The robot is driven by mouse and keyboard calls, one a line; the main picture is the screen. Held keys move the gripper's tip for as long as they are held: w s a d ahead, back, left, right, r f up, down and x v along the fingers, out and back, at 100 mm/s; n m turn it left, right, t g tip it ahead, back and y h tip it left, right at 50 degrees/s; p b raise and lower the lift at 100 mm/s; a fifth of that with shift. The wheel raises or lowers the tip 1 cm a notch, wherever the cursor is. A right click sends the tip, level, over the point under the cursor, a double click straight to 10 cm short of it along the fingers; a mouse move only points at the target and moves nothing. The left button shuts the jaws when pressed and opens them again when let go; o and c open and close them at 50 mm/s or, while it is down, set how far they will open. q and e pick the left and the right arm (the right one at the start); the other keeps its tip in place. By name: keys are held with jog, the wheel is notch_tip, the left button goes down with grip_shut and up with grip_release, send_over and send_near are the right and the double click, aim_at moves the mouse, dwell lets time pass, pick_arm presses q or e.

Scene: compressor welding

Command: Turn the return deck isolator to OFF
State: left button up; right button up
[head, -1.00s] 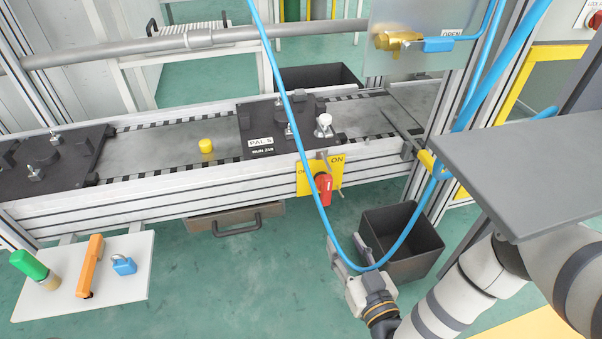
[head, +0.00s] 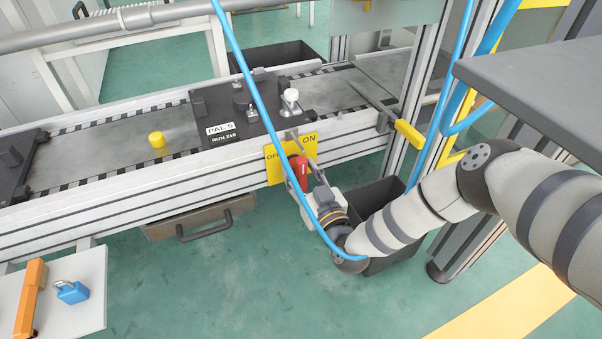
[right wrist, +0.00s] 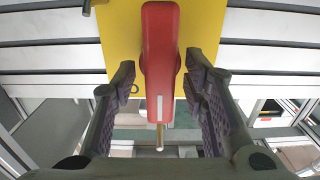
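The isolator's red handle (head: 299,171) sits on a yellow plate (head: 275,167) marked OFF on the left and ON on the right, on the front rail of the conveyor. My right gripper (head: 303,184) is at the handle. In the right wrist view, the red handle (right wrist: 161,50) stands upright in the picture, with a white mark near its lower end. The open fingers of my right gripper (right wrist: 161,68) are on either side of it, with gaps visible. A blue hose partly covers the plate in the head view. My left gripper is not in view.
The blue hose (head: 247,82) hangs across the plate and loops below my right wrist. A dark bin (head: 375,200) stands behind my right arm. A pallet fixture (head: 212,105) and a yellow cap (head: 156,140) are on the conveyor. A grey shelf (head: 530,85) is above my right arm.

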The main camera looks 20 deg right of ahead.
jog(key=c, duration=0.9)
